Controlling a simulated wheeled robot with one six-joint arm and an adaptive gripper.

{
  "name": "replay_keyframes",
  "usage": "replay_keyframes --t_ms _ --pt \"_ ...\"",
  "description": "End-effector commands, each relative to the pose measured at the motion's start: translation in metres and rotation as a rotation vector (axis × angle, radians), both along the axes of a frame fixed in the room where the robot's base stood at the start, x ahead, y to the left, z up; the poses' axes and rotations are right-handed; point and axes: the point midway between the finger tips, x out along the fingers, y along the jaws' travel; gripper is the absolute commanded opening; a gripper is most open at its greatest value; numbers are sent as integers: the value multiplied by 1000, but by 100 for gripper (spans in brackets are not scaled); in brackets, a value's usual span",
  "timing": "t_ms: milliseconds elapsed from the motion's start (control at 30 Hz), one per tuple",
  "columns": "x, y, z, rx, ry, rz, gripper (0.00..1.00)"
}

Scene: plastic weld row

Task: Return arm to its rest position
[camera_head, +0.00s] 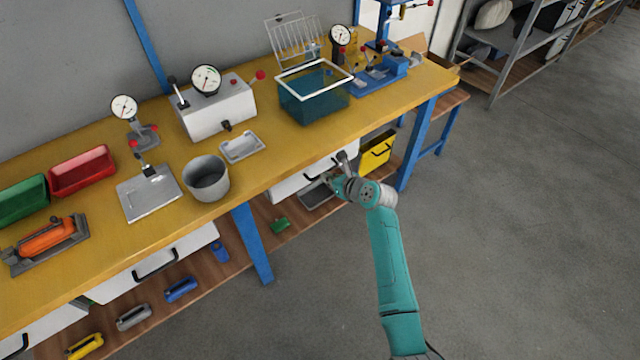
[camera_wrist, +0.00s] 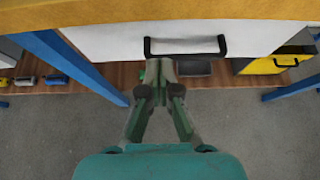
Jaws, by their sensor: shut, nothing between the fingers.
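My gripper (camera_head: 342,163) is at the end of my teal arm, just off the front edge of the yellow-topped workbench (camera_head: 290,152). In the wrist view my gripper (camera_wrist: 160,72) points toward the white drawer (camera_wrist: 110,42) under the bench top. Its fingers are together and hold nothing. The fingertips appear just below the black drawer handle (camera_wrist: 186,46); I cannot tell whether they touch it. In the head view my arm hides part of the drawer front.
A teal bin (camera_head: 312,104), a grey pot (camera_head: 206,180), a metal tray (camera_head: 242,147) and gauges stand on the bench. A blue leg (camera_head: 251,243) and a yellow box (camera_head: 376,153) are near my arm. The floor (camera_head: 520,220) at right is clear.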

Motion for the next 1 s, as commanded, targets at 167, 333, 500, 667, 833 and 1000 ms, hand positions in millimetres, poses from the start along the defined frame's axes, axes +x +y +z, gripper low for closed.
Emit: replay_keyframes --t_ms 167,333,500,667,833,1000 --pt "3 -6 5 -1 1 0 0" --pt "2 -7 5 -1 1 1 0" --pt "-15 -13 -12 -55 -30 10 0" --pt "-60 -30 -48 -212 -123 42 0" --pt "-119 -51 -80 -422 -235 92 0" --pt "-181 -71 -101 -637 -335 152 0"
